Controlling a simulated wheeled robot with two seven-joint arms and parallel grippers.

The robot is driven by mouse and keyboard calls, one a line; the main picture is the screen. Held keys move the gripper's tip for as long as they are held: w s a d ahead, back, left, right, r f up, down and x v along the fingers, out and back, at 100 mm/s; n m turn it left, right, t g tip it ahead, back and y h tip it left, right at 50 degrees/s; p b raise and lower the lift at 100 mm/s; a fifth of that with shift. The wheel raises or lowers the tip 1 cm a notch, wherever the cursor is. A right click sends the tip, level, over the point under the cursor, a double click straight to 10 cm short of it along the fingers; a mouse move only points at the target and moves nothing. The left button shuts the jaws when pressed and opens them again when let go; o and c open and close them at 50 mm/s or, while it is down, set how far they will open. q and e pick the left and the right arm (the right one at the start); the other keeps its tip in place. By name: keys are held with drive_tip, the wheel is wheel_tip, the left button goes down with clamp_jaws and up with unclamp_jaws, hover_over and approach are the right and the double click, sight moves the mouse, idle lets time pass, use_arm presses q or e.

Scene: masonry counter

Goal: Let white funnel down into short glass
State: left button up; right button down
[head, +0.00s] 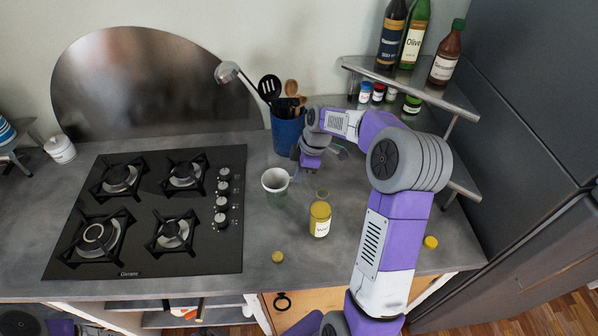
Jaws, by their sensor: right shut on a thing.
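The white funnel (275,181) is upright on the counter's middle, right of the hob, with its wide mouth facing up. A clear, faintly greenish short glass (277,200) shows just below the funnel's rim. The funnel overlaps it in the picture, and I cannot tell how deep the spout sits in it. My right gripper (297,174) is at the funnel's right edge and is shut on it. The fingertips are small and partly hidden by my wrist. My left gripper is out of the picture.
A yellow-filled labelled jar (320,219) stands right of the glass. Small yellow lids lie in front (278,257) and at the right (430,242). A blue utensil holder (287,132) stands behind my gripper. The gas hob (145,262) fills the left; a bottle shelf (440,97) is at the back right.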

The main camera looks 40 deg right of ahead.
drive_tip(key=c, duration=1.2)
unclamp_jaws()
drive_tip(key=shift+r, duration=0.1)
drive_tip(key=p+v, duration=0.2)
drive_tip(key=v, duration=0.2)
drive_tip(key=a+p+v, duration=0.1)
drive_tip(key=v, duration=0.3)
drive_tip(key=p+v, duration=0.2)
drive_tip(key=v, duration=0.3)
drive_tip(key=shift+w+a+r+p, duration=0.15)
drive_tip(key=shift+w+r+p, duration=0.15)
drive_tip(key=shift+w+p, duration=0.1)
